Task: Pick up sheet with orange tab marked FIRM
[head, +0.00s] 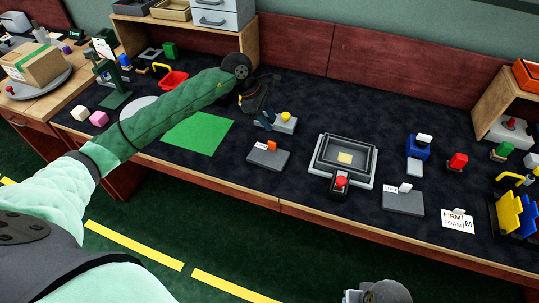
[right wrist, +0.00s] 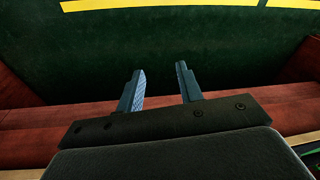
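A dark grey sheet with an orange tab (head: 258,158) lies flat on the dark bench mat, with a small white label on it too small to read. My left gripper (head: 268,121) is above and behind it, close to a grey block with a yellow knob (head: 287,127); I cannot tell whether its fingers are apart. Another dark grey sheet with a white tab (head: 402,204) lies to the right. A white card (head: 457,221) reading FIRM, FOAM and M is beside it. My right gripper (right wrist: 160,85) is open and empty in the right wrist view, with green floor beyond its fingers.
A green square (head: 198,133) lies left of the orange-tab sheet. A grey tray device with a red knob (head: 345,157) stands to its right. Red, blue and yellow items crowd the right end. The bench's front edge (head: 280,207) runs just below the sheets.

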